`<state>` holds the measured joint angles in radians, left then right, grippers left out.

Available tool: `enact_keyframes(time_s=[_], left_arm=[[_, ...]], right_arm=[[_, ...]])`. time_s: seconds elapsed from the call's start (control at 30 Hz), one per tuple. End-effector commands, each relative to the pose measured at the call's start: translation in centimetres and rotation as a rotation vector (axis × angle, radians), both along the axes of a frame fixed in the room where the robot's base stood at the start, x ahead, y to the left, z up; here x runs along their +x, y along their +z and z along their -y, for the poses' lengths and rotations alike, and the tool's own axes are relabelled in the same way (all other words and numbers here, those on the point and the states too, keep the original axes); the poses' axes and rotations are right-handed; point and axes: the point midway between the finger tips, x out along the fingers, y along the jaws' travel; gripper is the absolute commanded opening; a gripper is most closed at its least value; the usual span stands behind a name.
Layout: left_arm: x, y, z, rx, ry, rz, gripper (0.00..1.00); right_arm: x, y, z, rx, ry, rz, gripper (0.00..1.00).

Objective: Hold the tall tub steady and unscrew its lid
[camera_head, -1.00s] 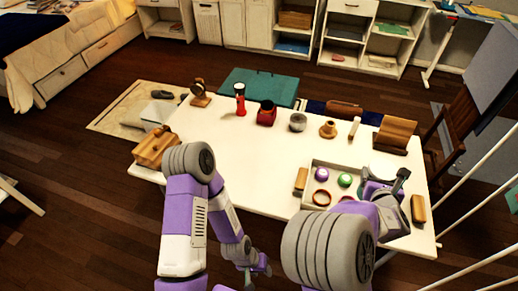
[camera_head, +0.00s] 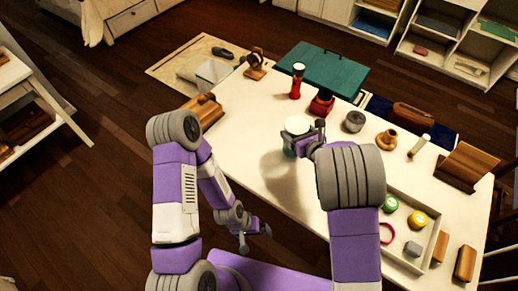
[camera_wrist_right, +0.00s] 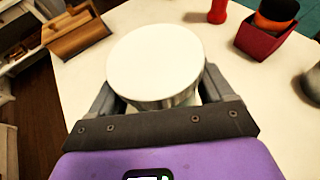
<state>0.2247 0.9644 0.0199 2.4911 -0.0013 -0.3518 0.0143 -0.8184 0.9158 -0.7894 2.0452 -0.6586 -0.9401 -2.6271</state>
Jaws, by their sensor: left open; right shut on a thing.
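The tall tub (camera_head: 290,152) has a round white lid (camera_head: 297,125) and is near the middle of the white table, largely hidden by my right arm. My right gripper (camera_head: 309,138) is shut on the tub. In the right wrist view, the lid (camera_wrist_right: 156,62) faces the camera, and the fingers of my right gripper (camera_wrist_right: 163,105) lie on both sides just below it. I cannot tell whether the tub's base touches the table. My left gripper (camera_head: 249,237) is open and empty, low beside the table's near edge, well apart from the tub.
A tray (camera_head: 436,214) with several small items is at the right. A red flashlight (camera_head: 296,84), red box (camera_head: 321,102), grey tin (camera_head: 354,121) and brown spool (camera_head: 387,139) stand towards the back. A wooden box (camera_head: 203,111) is at the left end. The table's left middle is clear.

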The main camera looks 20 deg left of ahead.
Motion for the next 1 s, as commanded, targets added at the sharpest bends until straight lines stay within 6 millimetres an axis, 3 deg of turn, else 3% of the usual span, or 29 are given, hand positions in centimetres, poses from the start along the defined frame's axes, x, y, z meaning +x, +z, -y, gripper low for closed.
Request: enact_keyframes(time_s=[0.1, 0.23, 0.4, 0.53, 1.0], left_arm=[[0.0, -0.5, 0.0, 0.000, 0.000, 0.000, 1.00], [0.0, -0.9, 0.0, 0.000, 0.000, 0.001, 1.00], [0.0, -1.2, 0.0, 0.000, 0.000, 0.001, 1.00], [0.0, -1.3, 0.0, 0.000, 0.000, 0.001, 1.00], [0.0, -3.4, 0.0, 0.000, 0.000, 0.001, 1.00]], right_arm=[[0.1, 1.3, -4.5, 0.008, 0.157, 0.011, 0.00], [-0.1, 3.6, -8.4, 0.005, 0.301, 0.012, 0.00], [-0.3, 6.1, -11.1, 0.003, 0.400, 0.007, 0.00], [-0.4, 7.0, -11.9, 0.001, 0.432, 0.002, 0.00], [-0.6, 1.4, -12.2, 0.000, 0.446, -0.002, 0.00]])
